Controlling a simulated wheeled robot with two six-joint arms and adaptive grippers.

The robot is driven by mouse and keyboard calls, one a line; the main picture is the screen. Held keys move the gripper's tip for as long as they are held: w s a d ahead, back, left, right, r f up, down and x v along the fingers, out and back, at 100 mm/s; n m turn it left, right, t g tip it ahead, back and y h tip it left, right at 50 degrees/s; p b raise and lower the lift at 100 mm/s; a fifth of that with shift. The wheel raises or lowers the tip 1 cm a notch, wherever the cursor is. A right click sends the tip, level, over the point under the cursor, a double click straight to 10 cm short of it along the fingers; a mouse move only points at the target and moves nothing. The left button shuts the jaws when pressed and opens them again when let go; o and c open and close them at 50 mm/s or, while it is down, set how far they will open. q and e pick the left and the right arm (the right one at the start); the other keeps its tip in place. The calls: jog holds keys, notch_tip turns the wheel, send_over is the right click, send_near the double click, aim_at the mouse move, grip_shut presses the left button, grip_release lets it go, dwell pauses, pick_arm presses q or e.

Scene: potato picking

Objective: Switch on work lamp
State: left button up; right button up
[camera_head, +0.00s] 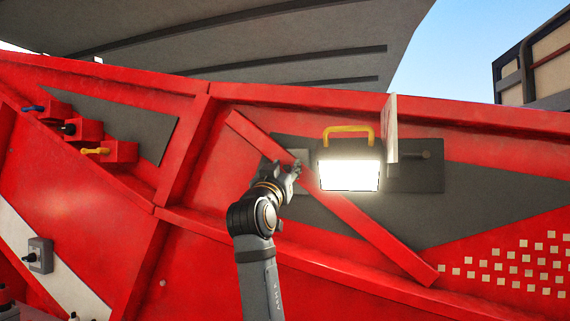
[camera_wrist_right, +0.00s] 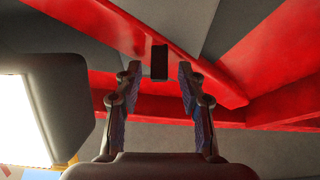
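The work lamp (camera_head: 350,175) is mounted on the red machine wall; its face glows bright white and a yellow handle (camera_head: 348,130) arches over it. In the right wrist view the lamp's dark housing (camera_wrist_right: 65,95) and lit face fill the left side. My right gripper (camera_head: 295,166) is just left of the lamp, in front of a light grey box (camera_head: 298,157) that it partly hides. In the wrist view its fingers (camera_wrist_right: 158,75) are apart, with a small black block (camera_wrist_right: 159,61) between and beyond the tips. I cannot tell whether they touch it. My left gripper is out of view.
A pale upright plate (camera_head: 391,130) sticks out right of the lamp, beside a dark latch (camera_head: 418,155). A slanted red beam (camera_head: 350,215) passes below the lamp. Coloured levers (camera_head: 96,151) and a knob box (camera_head: 40,254) are on the left wall.

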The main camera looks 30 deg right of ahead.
jog(key=shift+c, duration=0.4)
grip_shut()
jog(key=shift+r+y+p, duration=0.55)
jog(key=shift+y+p, duration=0.05)
jog(key=shift+p, duration=0.25)
jog(key=shift+d+g, duration=0.1)
jog(key=shift+g, duration=0.4)
jog(key=shift+f+y, duration=0.1)
jog(key=shift+y, duration=0.2)
jog(key=shift+o, duration=0.4)
grip_release()
